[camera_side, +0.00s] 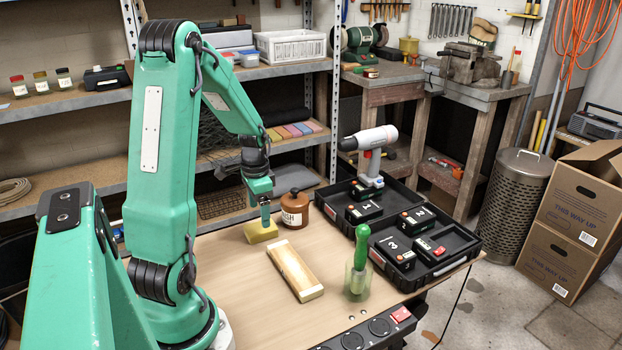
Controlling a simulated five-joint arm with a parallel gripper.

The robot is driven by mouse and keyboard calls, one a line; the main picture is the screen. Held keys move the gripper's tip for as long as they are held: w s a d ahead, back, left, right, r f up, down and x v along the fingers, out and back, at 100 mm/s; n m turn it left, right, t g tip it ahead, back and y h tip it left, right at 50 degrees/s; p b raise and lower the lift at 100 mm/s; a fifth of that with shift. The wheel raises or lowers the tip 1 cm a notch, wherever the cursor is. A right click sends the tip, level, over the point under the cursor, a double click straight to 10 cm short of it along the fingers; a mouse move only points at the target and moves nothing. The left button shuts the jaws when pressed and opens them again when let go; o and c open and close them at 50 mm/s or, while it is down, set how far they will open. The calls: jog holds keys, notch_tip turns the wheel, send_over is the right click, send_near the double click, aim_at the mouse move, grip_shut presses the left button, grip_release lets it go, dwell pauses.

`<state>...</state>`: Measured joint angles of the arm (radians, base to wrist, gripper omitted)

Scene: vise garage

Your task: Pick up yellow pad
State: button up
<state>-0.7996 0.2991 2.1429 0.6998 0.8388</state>
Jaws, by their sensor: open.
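The yellow pad (261,231) is a small block near the back left of the wooden table. My gripper (265,212) points down right above the pad, with its fingers at or just over the pad's top. The jaws are open. I cannot tell from this view whether the fingers touch the pad or straddle it. The pad appears to rest on the table.
A brown jar (294,209) stands close to the pad's right. A pale wooden block (295,272) lies in front. A green-handled tool stands in a clear cup (358,278). A black tray (455,262) with batteries and a drill (371,150) is at right.

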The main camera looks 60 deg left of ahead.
aim_at(260, 227)
jog(key=shift+f, duration=2.85)
jog(key=c, duration=1.1)
